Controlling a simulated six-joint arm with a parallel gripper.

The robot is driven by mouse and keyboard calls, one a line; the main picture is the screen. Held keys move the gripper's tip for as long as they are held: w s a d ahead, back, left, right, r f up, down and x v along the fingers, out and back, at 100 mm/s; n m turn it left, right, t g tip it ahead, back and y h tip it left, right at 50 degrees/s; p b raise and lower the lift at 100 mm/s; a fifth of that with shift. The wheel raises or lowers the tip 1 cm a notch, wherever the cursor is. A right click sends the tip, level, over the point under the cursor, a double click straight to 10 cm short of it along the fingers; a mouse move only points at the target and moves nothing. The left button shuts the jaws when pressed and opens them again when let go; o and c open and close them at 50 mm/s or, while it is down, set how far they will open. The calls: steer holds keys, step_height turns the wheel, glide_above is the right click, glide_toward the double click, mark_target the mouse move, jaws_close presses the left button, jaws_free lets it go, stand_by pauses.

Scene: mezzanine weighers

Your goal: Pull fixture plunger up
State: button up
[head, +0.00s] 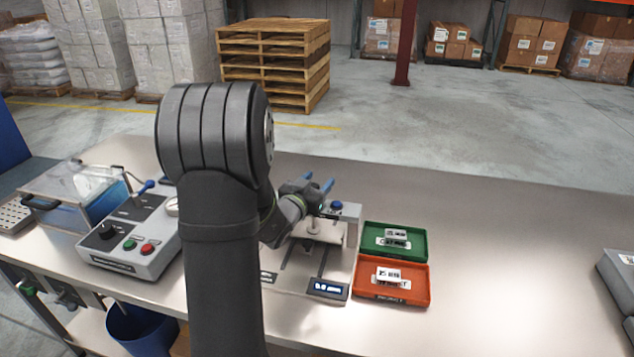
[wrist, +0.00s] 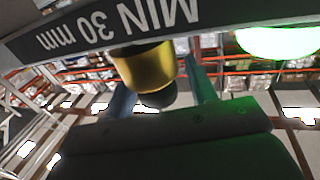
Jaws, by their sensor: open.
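The measuring fixture (head: 350,212) stands mid-table with a blue knob on top, a round disc above its base and a small lit display (head: 328,289). My gripper (head: 318,184) is at the fixture's upper left, its two blue fingers apart. In the wrist view, a brass cylinder with a dark rounded end (wrist: 147,70), apparently the plunger, hangs below a dark bar marked "MIN 30 mm" (wrist: 110,28). My two fingers (wrist: 160,92) show on either side of the dark end, open; I cannot tell whether they touch it. My arm partly hides the fixture's left side in the head view.
A green tray (head: 365,241) and an orange tray (head: 420,290) with small labelled pieces lie right of the fixture. A grey control box (head: 150,262) with buttons and a lever stands left. A green glow (wrist: 280,40) shows in the wrist view. The table's right is mostly clear.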

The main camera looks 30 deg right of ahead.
jaws_close()
step_height(320, 180, up, 6)
stand_by(0.6)
jaws_free()
steer(key=shift+f, duration=0.1)
steer(key=v, duration=1.7)
steer(key=shift+a, duration=0.2)
